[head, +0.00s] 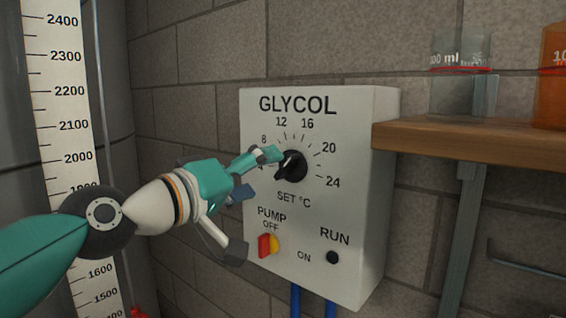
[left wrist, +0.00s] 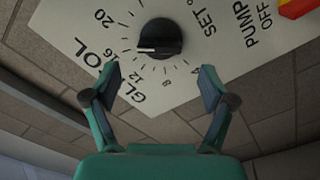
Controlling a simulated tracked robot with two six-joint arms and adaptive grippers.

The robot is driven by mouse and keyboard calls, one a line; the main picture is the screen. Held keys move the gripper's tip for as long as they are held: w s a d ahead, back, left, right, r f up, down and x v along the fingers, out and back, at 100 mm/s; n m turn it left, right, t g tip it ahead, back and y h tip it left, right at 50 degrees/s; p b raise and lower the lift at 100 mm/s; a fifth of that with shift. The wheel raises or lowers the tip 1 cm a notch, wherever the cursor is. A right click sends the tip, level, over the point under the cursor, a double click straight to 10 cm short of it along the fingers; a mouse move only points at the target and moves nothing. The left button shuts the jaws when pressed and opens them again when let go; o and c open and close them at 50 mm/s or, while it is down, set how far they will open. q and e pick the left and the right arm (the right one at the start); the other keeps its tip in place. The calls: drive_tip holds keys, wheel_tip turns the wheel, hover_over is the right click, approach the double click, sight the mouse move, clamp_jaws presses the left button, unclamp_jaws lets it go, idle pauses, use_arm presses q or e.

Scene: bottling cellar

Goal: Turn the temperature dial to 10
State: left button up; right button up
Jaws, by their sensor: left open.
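The black temperature dial (head: 292,167) is on the front of the white GLYCOL box (head: 350,215), with a printed scale around it up to 24. It also shows in the left wrist view (left wrist: 162,38), beyond the fingertips, with a pale mark on the knob. I cannot tell exactly which number it points at. My left gripper (head: 256,202) is open in front of the box's left side. Its upper finger overlaps the dial's left edge in the head view. In the left wrist view the spread fingers (left wrist: 160,88) are empty and apart from the dial. My right gripper is not in view.
A red and yellow pump switch (head: 268,246) and a dark RUN button (head: 332,257) sit below the dial. A wooden shelf (head: 470,141) with beakers stands out at the right. A tank with a white scale strip (head: 68,100) is at the left. Blue pipes leave the box below.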

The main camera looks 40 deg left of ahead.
sight(282, 166)
use_arm(q)
drive_tip(key=w, duration=0.6)
drive_tip(key=shift+w+d, duration=0.25)
drive_tip(key=c, duration=1.1)
drive_tip(key=shift+p, duration=0.3)
